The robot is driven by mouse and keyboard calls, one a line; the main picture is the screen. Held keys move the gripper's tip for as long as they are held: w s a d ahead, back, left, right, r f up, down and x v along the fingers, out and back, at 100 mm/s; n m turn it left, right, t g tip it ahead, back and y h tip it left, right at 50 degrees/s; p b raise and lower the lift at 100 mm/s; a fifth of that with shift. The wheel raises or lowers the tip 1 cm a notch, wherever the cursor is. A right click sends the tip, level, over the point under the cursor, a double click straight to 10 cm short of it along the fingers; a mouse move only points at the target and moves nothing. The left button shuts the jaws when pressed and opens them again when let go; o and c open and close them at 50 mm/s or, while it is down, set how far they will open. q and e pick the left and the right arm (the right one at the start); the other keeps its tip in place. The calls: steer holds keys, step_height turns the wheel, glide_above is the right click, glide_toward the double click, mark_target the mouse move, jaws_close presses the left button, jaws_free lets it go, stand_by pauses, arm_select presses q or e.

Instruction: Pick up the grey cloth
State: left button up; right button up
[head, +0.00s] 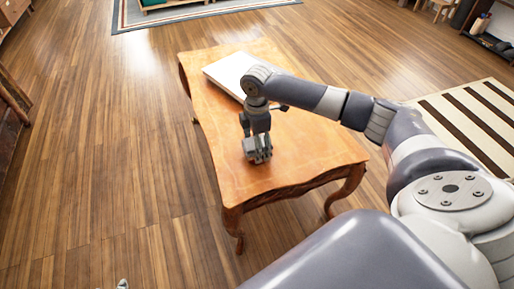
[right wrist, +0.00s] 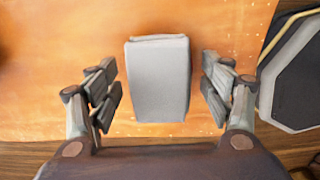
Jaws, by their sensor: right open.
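The grey cloth (right wrist: 158,82) is a neatly folded, light grey block lying on the wooden table. In the right wrist view it sits between the two fingers of my right gripper (right wrist: 160,88). The fingers are spread wide, with a gap on each side of the cloth. In the head view my right gripper (head: 258,152) points down over the near half of the table, low above its top. There it hides most or all of the cloth.
The table (head: 300,152) has carved edges and curved legs. A flat white object (head: 222,74) lies at its far end. Much of the tabletop is bare. A striped rug (head: 470,115) lies to the right, and open wooden floor (head: 120,150) to the left.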

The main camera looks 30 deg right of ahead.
steer(key=shift+f, duration=0.1)
arm_select(q)
steer(key=shift+w+r, duration=0.1)
steer(key=shift+w, duration=0.05)
arm_select(e)
steer(key=c, duration=1.2)
step_height(320, 180, up, 4)
steer(key=shift+f+p, duration=0.1)
steer(key=shift+p, duration=0.8)
arm_select(q)
steer(key=s+a+g+y+p, duration=0.15)
steer(key=s+g, duration=0.25)
steer(key=s, duration=0.4)
steer(key=p+x, duration=0.2)
steer(key=x, duration=0.5)
steer(key=shift+f, duration=0.35)
arm_select(e)
steer(key=s+a, duration=0.1)
steer(key=s, duration=0.4)
steer(key=s+a+r, duration=0.1)
steer(key=s, duration=0.4)
steer(key=s+a, duration=0.1)
steer(key=s, duration=0.4)
steer(key=shift+s+a+r, duration=0.15)
steer(key=shift+s+a, duration=0.15)
steer(key=shift+a, duration=0.1)
arm_select(q)
steer(key=shift+a+h, duration=0.1)
steer(key=shift+h, duration=0.15)
